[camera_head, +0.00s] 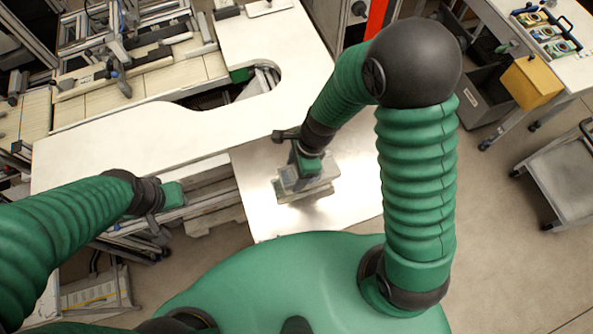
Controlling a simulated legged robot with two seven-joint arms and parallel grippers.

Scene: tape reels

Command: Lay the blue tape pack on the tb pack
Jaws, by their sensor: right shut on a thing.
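My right gripper (304,180) points down over the bright metal table section. It is shut on a small pack, which I take to be the blue tape pack (288,179); its colour looks greyish here and the gripper hides part of it. A pale flat pack (312,195), likely the tb pack, shows just under and beside it. I cannot tell whether the two packs touch. My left gripper (161,236) hangs at the left, by the front edge of the white table, away from the packs. Its fingers are too small and dark to tell open from shut.
The white worktop (110,140) stretches to the left and back, with a rounded cutout. The bright metal surface (262,205) around the packs is mostly clear. A yellow box (531,82) and a grey cart (560,170) stand at the far right, apart from my arms.

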